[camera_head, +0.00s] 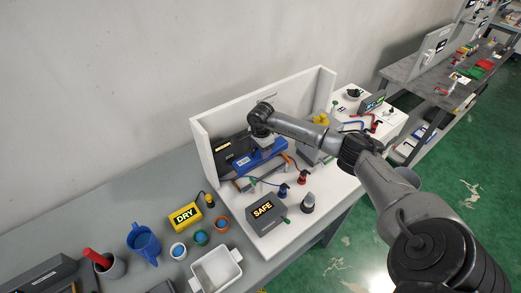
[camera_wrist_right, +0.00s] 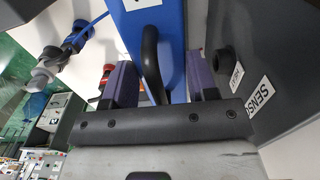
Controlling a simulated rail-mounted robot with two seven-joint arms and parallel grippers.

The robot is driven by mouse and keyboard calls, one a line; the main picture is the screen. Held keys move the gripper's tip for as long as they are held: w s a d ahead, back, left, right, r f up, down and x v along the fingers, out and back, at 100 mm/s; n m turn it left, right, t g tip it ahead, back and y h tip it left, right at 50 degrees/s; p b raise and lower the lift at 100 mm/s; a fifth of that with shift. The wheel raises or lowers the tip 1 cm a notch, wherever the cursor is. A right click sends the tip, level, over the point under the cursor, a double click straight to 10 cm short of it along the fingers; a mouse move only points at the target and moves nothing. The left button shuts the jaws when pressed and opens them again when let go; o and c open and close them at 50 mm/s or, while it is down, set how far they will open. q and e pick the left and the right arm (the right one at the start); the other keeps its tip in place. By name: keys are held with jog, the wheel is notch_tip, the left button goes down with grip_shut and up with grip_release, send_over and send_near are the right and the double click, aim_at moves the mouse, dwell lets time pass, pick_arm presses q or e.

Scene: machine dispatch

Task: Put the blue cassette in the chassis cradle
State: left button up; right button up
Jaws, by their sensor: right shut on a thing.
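The blue cassette (camera_head: 262,161) is a long blue block inside the white-walled bay. My right gripper (camera_head: 262,138) is over it from above, shut on it. In the right wrist view the blue cassette (camera_wrist_right: 168,22) and its black handle lie between my purple finger pads (camera_wrist_right: 160,80). A dark module (camera_head: 228,148) stands just behind the cassette. I cannot make out the chassis cradle clearly; the arm and cassette cover part of the bay, and I cannot tell whether the cassette rests on anything. My left gripper is not in view.
A grey SAFE box (camera_head: 266,213) and red and blue connectors with cables stand in front of the cassette. White walls (camera_head: 285,95) close the bay's back.

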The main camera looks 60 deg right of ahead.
jog(key=shift+f+b, duration=2.75)
jog(key=shift+f, duration=0.2)
jog(key=shift+b, duration=0.3)
jog(key=shift+f+b, duration=0.65)
jog(key=shift+f, duration=0.2)
